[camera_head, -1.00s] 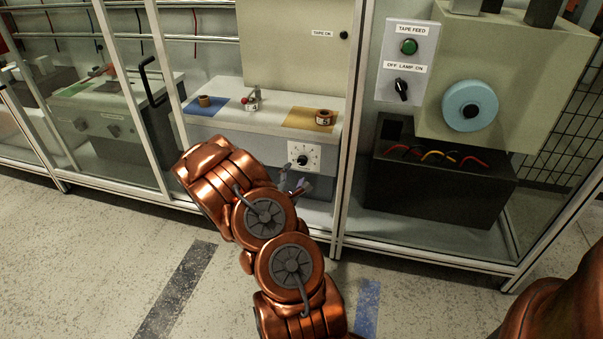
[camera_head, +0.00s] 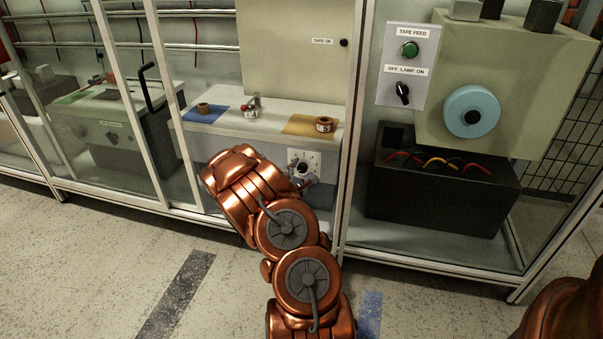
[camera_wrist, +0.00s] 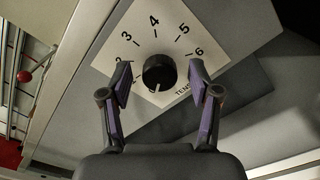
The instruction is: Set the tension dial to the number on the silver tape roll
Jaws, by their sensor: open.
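The tension dial is a black knob (camera_wrist: 159,72) on a white plate with numbers, 2 to 6 readable; the plate (camera_head: 296,158) also shows in the head view. A pale mark on the knob points to its lower left, below the 2. My gripper (camera_wrist: 160,88) is open, with one finger on each side of the knob and gaps visible. On the ledge, a brown roll (camera_head: 323,119) on the yellow mat has a label that looks like 5. A label that looks like 4 (camera_head: 251,114) sits by a greyish metal piece. I cannot tell clearly which roll is silver.
A small brown roll (camera_head: 203,107) stands on a blue mat (camera_head: 190,115). A red-ball lever (camera_head: 244,107) stands mid-ledge. Cabinet posts (camera_head: 352,150) flank the opening. A tape feed panel (camera_head: 407,65) and blue disc (camera_head: 460,105) are at right.

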